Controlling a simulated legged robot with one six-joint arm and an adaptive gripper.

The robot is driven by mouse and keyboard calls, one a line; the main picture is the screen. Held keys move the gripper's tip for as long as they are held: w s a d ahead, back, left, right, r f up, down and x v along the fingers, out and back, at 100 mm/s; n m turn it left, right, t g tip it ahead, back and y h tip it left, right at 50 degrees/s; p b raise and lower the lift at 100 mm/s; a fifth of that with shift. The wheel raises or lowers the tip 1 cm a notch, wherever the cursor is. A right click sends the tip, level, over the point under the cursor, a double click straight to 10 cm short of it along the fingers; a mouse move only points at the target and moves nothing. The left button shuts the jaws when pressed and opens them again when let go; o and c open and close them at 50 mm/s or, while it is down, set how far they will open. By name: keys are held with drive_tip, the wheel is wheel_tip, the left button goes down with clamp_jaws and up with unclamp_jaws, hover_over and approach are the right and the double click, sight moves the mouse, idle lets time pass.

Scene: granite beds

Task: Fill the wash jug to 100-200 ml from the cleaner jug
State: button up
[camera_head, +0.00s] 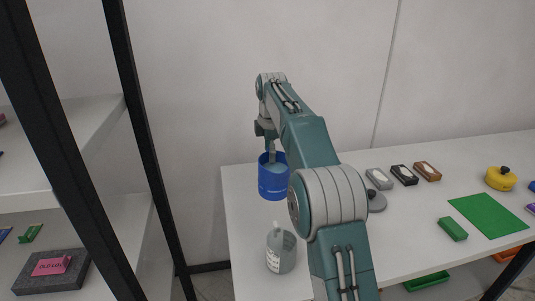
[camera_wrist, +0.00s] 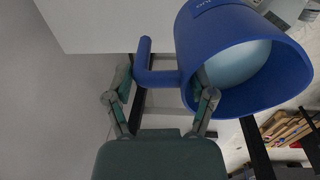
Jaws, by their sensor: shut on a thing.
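A blue jug (camera_head: 273,187) is at the back left of the white table, roughly upright, with pale blue liquid (camera_wrist: 240,62) inside. My gripper (camera_head: 269,150) is at its top from above. In the wrist view my gripper (camera_wrist: 165,92) is shut on the blue jug (camera_wrist: 207,40), with one finger by its handle and the other by its open mouth; the exact contact is hard to see. A grey, see-through jug (camera_head: 281,254) with a white label stands at the table's front left, apart from my gripper. I cannot read either jug's marking, nor tell if the blue jug touches the table.
My arm crosses the middle of the table. To the right are several small blocks (camera_head: 404,175), a green mat (camera_head: 488,214), a green block (camera_head: 453,229) and a yellow pot (camera_head: 500,178). A shelf with a black post (camera_head: 143,130) stands at the left. The wall is close behind.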

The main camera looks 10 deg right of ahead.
drive_tip(key=shift+s+a+r+t, duration=0.25)
drive_tip(key=shift+s+r+t, duration=0.15)
drive_tip(key=shift+r+t, duration=0.1)
drive_tip(key=shift+s+a+r+t, duration=0.25)
drive_tip(key=shift+s+r+t, duration=0.1)
drive_tip(key=shift+r+t, duration=0.1)
drive_tip(key=shift+s+f+t, duration=0.3)
drive_tip(key=shift+s+t, duration=0.05)
drive_tip(key=shift+s+d+f+t, duration=0.25)
drive_tip(key=shift+s+f+t, duration=0.25)
drive_tip(key=shift+s+t, duration=0.1)
drive_tip(key=shift+s+a+f+t, duration=0.1)
drive_tip(key=shift+s+f+t, duration=0.35)
drive_tip(key=shift+s+t, duration=0.25)
drive_tip(key=shift+s+a+r+t, duration=0.1)
drive_tip(key=shift+s+t, duration=0.25)
drive_tip(key=shift+t, duration=0.25)
drive_tip(key=shift+s+t, duration=0.4)
drive_tip(key=shift+s, duration=0.05)
drive_tip(key=shift+s+r+t, duration=0.3)
drive_tip(key=shift+s+t, duration=0.3)
drive_tip(key=shift+t, duration=0.25)
drive_tip(key=shift+s+r+t, duration=0.25)
drive_tip(key=shift+s+t, duration=0.3)
drive_tip(key=shift+t, duration=0.3)
idle(2.4)
